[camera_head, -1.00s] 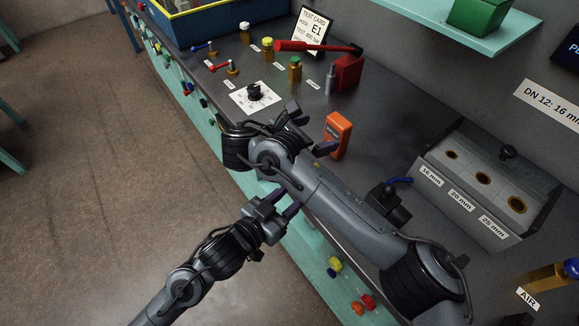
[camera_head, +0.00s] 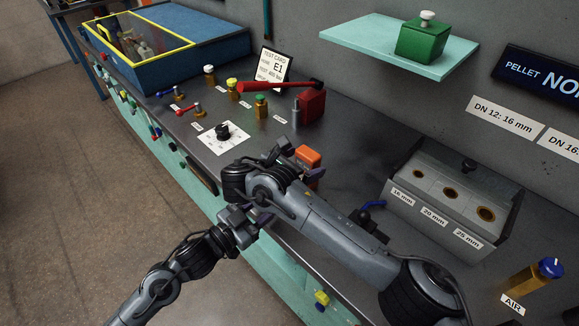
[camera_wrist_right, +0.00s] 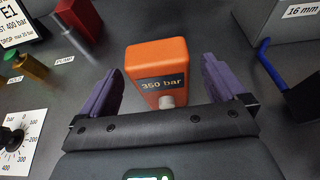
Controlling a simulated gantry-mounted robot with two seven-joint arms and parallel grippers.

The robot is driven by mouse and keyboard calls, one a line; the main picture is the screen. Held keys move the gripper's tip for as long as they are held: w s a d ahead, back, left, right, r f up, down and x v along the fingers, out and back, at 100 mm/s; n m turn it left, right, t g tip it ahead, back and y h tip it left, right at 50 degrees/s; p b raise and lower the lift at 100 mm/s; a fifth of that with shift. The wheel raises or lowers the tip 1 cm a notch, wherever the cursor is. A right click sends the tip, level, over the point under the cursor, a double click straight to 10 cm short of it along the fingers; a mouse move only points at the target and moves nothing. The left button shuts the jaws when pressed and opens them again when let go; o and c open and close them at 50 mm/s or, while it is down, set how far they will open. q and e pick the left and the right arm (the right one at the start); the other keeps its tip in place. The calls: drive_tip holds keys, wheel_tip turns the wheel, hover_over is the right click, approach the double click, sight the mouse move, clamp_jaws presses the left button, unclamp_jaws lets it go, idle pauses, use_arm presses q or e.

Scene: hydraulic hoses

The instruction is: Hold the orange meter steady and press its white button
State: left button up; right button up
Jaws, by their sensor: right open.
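The orange meter (camera_head: 308,155) stands on the grey bench, its lower part hidden behind my right gripper in the head view. In the right wrist view the meter (camera_wrist_right: 160,58) shows a dark "350 bar" display and a white button (camera_wrist_right: 167,101) below it. My right gripper (camera_head: 299,164) is open, with its purple fingers on either side of the meter in the wrist view (camera_wrist_right: 160,78). A gap shows on both sides. My left gripper (camera_head: 254,214) is open and empty near the bench's front edge, close below my right forearm.
A dial on a white plate (camera_head: 222,133) lies left of the meter. A red lever pump (camera_head: 311,105) and the test card (camera_head: 270,66) stand behind. A grey block with holes (camera_head: 450,200) and a blue-handled valve (camera_head: 372,205) are to the right.

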drive_tip(key=shift+x, duration=2.3)
drive_tip(key=c, duration=1.1)
use_arm(q)
clamp_jaws()
use_arm(e)
drive_tip(key=shift+c, duration=0.5)
drive_tip(key=shift+a, duration=0.1)
